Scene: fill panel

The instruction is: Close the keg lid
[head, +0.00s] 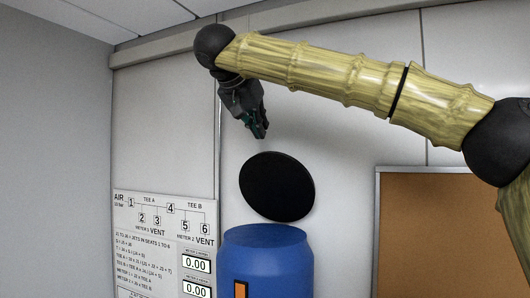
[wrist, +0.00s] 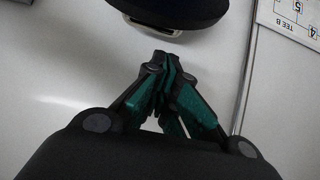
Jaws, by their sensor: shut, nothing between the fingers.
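The blue keg (head: 266,260) stands upright at the bottom middle of the head view, its top edge in sight. The black round lid (head: 277,187) is raised and tilted above the keg's top. My gripper (head: 260,132) is shut and empty, above the lid and apart from it, pointing down. In the wrist view my gripper (wrist: 165,62) is shut, with its green-padded fingers together. The lid (wrist: 170,12) shows there at the top edge, beyond the fingertips, with a pale piece on its near edge. The inside of the keg is hidden.
A white panel (head: 160,240) with labels, numbers and two 0.00 displays is on the wall left of the keg. A brown framed board (head: 450,235) is at the right. The pale wall (head: 330,130) lies behind; the space around my gripper looks clear.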

